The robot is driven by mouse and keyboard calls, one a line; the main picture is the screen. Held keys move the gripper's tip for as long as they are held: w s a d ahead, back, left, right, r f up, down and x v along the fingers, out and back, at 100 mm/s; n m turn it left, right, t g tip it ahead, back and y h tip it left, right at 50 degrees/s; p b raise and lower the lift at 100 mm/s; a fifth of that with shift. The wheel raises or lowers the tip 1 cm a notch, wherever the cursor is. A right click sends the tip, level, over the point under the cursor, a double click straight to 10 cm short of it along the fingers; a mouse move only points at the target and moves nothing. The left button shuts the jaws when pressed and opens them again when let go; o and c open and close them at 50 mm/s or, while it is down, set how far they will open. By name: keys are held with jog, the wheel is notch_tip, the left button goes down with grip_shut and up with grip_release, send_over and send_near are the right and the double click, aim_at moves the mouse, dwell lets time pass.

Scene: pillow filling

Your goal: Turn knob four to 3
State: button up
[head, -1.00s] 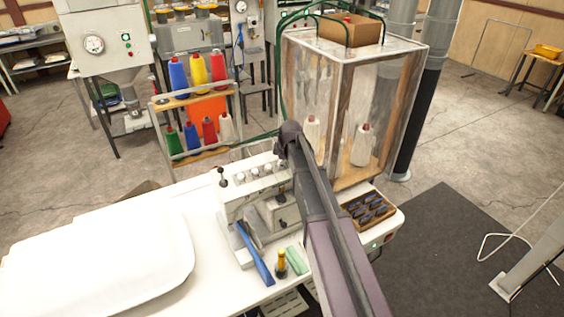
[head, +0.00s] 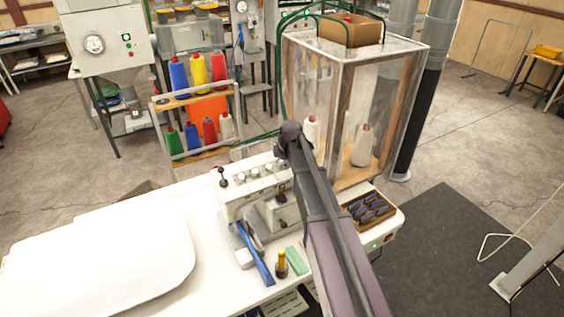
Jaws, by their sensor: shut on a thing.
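The white sewing machine (head: 232,204) stands on the white table. A row of small pale round knobs (head: 253,172) runs along its upper front, and three show clearly. The right end of the row, where knob four would sit, is covered by or right against my arm. The dial marks are too small to read. My arm reaches up from the bottom right, and its dark end joint sits just above and right of the knobs. My gripper is hidden behind the arm, so its fingers and any contact with a knob do not show.
A clear-walled cabinet (head: 385,100) with thread cones stands behind my arm. A wooden tray of dark pieces (head: 367,209) lies to the right. A blue tool (head: 262,268), yellow-topped item (head: 282,263) and green block (head: 295,262) lie in front. A white pillow (head: 95,255) lies left.

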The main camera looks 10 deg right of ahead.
jog(key=n, duration=0.4)
jog(key=shift+s+f, duration=0.1)
jog(key=shift+s, duration=0.05)
jog(key=shift+n, duration=2.1)
jog(key=o, duration=1.2)
jog(key=shift+w, duration=0.2)
jog(key=shift+o, duration=0.2)
jog(key=shift+p+v, duration=2.2)
jog(key=shift+v, duration=0.1)
